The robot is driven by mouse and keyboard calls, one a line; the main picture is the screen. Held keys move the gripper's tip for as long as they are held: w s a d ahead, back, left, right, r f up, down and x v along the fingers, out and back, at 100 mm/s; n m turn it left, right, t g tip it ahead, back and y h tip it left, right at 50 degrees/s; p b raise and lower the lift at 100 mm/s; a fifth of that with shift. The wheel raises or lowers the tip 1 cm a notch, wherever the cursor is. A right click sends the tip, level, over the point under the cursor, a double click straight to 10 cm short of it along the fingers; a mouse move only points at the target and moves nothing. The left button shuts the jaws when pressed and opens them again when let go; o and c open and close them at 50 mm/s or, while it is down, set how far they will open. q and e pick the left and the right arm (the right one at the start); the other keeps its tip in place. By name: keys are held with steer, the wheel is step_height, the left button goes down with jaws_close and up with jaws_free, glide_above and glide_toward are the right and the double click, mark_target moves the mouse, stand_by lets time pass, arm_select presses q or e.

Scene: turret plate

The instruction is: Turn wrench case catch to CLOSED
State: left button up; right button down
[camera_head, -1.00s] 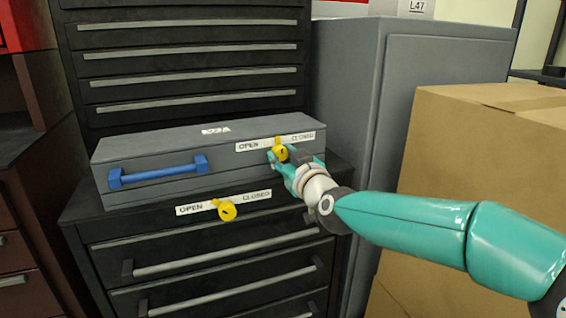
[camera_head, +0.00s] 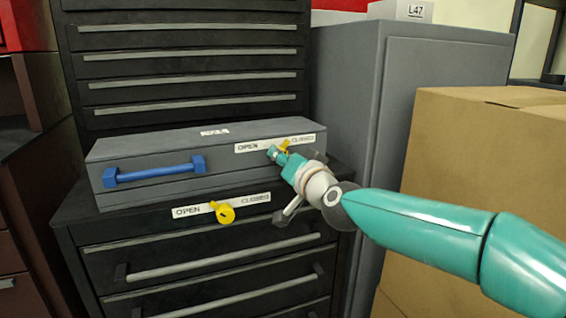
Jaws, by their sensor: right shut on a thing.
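The grey wrench case (camera_head: 150,160) with a blue handle (camera_head: 155,171) lies on the black drawer chest. A white OPEN/CLOSED label (camera_head: 253,147) runs along its front at the right. The case's yellow catch (camera_head: 287,143) shows only in part, with its tip leaning up and right towards CLOSED. My right gripper (camera_head: 277,155) comes in from the right and is shut on this catch, hiding most of it. The left gripper is not in view.
Below, the chest has another yellow catch (camera_head: 225,213) with its own OPEN/CLOSED label (camera_head: 187,211), its lever pointing towards OPEN. A grey cabinet (camera_head: 350,95) and a cardboard box (camera_head: 460,150) stand at the right, close to my arm.

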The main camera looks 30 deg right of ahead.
steer(key=shift+a+f, duration=0.1)
steer(key=shift+f, duration=0.15)
stand_by(0.3)
steer(key=c, duration=0.8)
jaws_free()
steer(key=shift+o, duration=0.2)
steer(key=shift+r, duration=0.15)
steer(key=s+a, duration=0.2)
steer(key=s, duration=0.9)
steer(key=shift+s, duration=0.4)
